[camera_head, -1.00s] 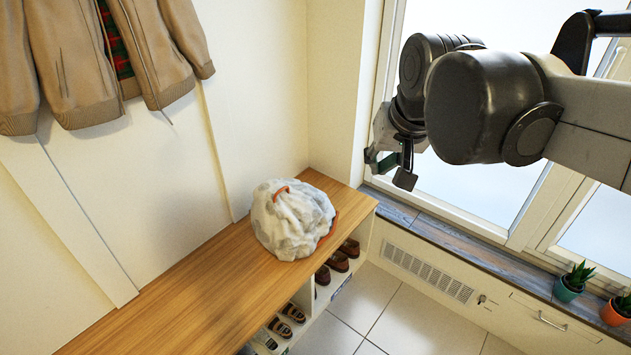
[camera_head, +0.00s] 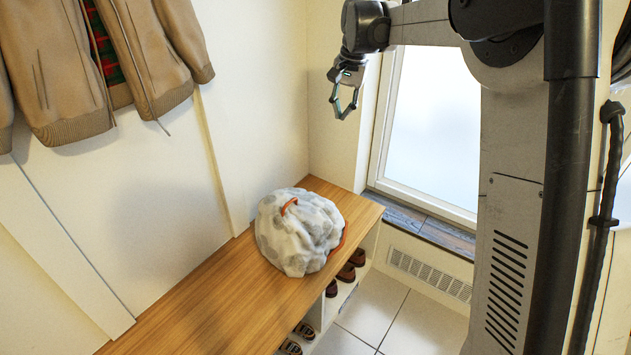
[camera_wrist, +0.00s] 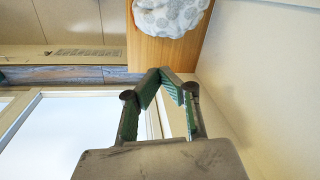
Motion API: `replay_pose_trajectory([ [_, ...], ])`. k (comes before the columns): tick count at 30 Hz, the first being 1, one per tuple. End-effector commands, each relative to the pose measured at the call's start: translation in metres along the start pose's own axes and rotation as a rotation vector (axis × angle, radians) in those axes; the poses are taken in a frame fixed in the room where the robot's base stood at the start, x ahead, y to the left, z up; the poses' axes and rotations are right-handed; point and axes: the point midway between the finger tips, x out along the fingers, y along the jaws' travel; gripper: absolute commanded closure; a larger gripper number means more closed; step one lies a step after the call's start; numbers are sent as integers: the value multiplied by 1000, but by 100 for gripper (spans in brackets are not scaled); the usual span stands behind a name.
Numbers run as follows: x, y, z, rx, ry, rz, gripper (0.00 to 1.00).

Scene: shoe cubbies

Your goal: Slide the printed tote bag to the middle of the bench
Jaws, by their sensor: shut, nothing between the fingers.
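The printed tote bag (camera_head: 297,232), white with grey patches and orange-red handles, sits bunched up toward the far end of the wooden bench (camera_head: 222,300). In the wrist view the bag (camera_wrist: 172,14) shows at the top edge, partly cut off, on the bench end (camera_wrist: 165,52). My gripper (camera_head: 345,115) is high above the bench, beyond and to the right of the bag, apart from it. In the wrist view my gripper (camera_wrist: 165,70) has its green-padded fingertips together with nothing between them.
Several shoes (camera_head: 346,272) stand in the cubbies under the bench. A tan jacket (camera_head: 115,60) hangs on the wall above. A window (camera_head: 430,130) with a dark sill (camera_head: 447,236) is at the right. The near part of the bench top is clear.

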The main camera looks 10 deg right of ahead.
Motion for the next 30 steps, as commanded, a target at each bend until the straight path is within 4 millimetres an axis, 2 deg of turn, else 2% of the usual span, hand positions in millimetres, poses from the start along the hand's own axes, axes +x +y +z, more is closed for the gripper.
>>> replay_pose_trajectory([
  [1, 15, -5, -13, 18, -17, 5, 100],
  [6, 61, -17, -46, 80, -76, 25, 100],
  [15, 155, -28, -90, 188, -177, 65, 100],
  [21, 216, -28, -106, 251, -236, 96, 100],
  [24, 237, -26, -109, 274, -256, 107, 100],
  [30, 259, -24, -111, 296, -278, 119, 100],
])
